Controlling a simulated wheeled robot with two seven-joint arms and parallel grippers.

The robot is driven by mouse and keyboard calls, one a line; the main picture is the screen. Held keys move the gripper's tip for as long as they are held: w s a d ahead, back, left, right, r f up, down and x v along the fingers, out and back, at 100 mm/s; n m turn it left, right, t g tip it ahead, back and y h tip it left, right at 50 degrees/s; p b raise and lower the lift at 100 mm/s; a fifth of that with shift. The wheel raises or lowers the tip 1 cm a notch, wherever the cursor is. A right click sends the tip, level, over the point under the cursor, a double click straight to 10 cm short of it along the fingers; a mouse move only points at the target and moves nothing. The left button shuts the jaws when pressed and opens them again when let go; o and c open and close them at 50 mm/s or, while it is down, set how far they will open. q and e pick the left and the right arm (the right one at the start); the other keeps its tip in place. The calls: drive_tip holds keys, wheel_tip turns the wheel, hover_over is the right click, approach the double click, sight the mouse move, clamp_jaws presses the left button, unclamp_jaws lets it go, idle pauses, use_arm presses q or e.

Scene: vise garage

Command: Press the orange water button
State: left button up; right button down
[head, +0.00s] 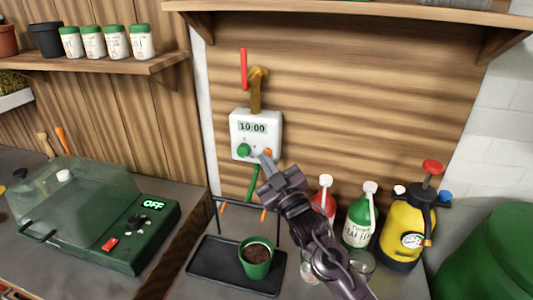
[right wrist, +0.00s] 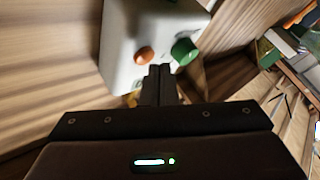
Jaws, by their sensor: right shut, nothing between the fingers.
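The white water timer box (head: 238,124) hangs on the wooden wall and its display reads 10:00. On its lower front are a green knob (head: 244,150) and, to its right, the small orange button (head: 268,152), partly covered by my fingertips. My right gripper (head: 264,158) is shut and empty, its tips close to the box front by the button. In the right wrist view, the orange button (right wrist: 144,55) is just left of and above my shut fingertips (right wrist: 160,69), and the green knob (right wrist: 184,51) is to their right. I cannot tell whether the tips touch anything. My left gripper is not in view.
Below stands a green pot of soil (head: 256,270) on a black tray (head: 212,263). Spray bottles (head: 361,230) and a yellow pressure sprayer (head: 404,235) stand right of my arm. A green machine (head: 145,235) with a clear lid is at left. A brass tap (head: 256,90) is above the box.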

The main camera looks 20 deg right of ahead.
drive_tip(key=shift+w+d+r, duration=0.25)
drive_tip(key=shift+w+d, duration=0.15)
idle(1.0)
drive_tip(key=shift+f, duration=0.15)
drive_tip(key=shift+s+f, duration=0.2)
drive_tip(key=shift+f, duration=0.2)
drive_tip(key=shift+s, duration=0.2)
drive_tip(key=s+a, duration=0.1)
drive_tip(key=s+p, duration=0.1)
drive_tip(key=s, duration=0.1)
drive_tip(key=s+a, duration=0.1)
drive_tip(key=shift+s+a+p, duration=0.2)
drive_tip(key=shift+a+p, duration=0.1)
drive_tip(key=shift+p, duration=0.05)
idle(0.6)
